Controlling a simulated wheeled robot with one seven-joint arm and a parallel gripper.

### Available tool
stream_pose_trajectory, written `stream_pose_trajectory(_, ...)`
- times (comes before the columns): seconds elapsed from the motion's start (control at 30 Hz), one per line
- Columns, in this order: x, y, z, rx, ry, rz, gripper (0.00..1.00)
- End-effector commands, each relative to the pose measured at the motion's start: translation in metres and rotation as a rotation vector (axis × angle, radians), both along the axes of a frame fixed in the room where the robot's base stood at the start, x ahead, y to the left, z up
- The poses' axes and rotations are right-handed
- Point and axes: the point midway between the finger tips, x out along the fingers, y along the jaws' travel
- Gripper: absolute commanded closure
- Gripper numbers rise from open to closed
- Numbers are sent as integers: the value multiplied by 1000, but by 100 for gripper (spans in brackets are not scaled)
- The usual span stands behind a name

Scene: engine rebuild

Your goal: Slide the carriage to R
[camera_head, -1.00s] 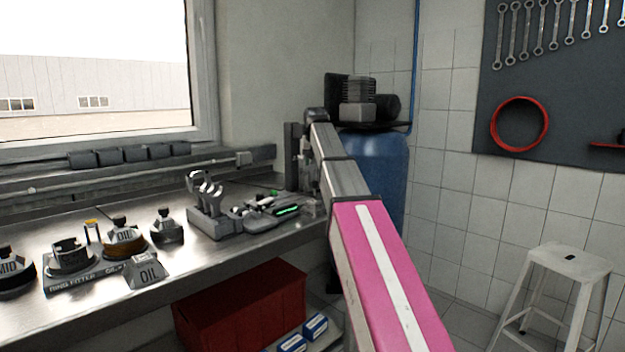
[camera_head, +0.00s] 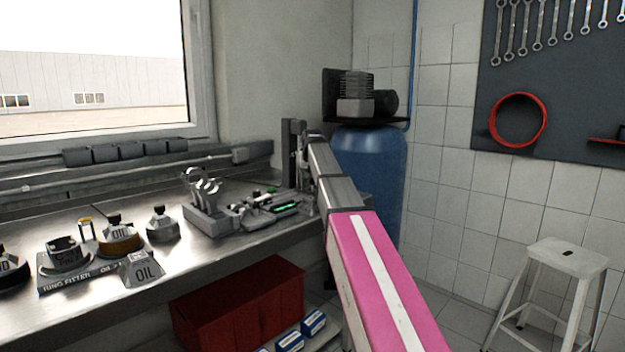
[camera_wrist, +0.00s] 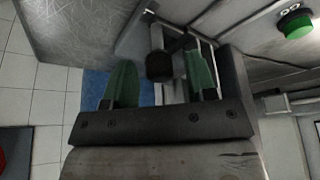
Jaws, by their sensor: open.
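My gripper (camera_wrist: 161,82) is open in the wrist view, with one green finger pad on each side. A black round knob (camera_wrist: 160,66) on a grey mount shows between the fingers or just beyond them; contact cannot be told. The knob seems to belong to the carriage, but no R mark is readable. In the head view my gripper is mostly hidden behind my arm, near the back right end of the bench. A grey device with a lit green strip (camera_head: 285,207) lies on the bench beside it, and a grey upright post (camera_head: 290,152) stands close behind.
The steel bench (camera_head: 100,318) runs along the window wall. A green knob (camera_wrist: 295,25) shows upper right in the wrist view.

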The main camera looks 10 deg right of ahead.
Motion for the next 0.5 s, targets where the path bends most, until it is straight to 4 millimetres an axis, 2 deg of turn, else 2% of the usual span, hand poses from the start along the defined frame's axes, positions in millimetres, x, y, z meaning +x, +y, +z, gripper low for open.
stream_pose_trajectory(0.27,1,0,-1,0,0,0,48)
stream_pose_trajectory(0.43,1,0,-1,0,0,0,100)
stream_pose_trajectory(0.5,1,0,-1,0,0,0,100)
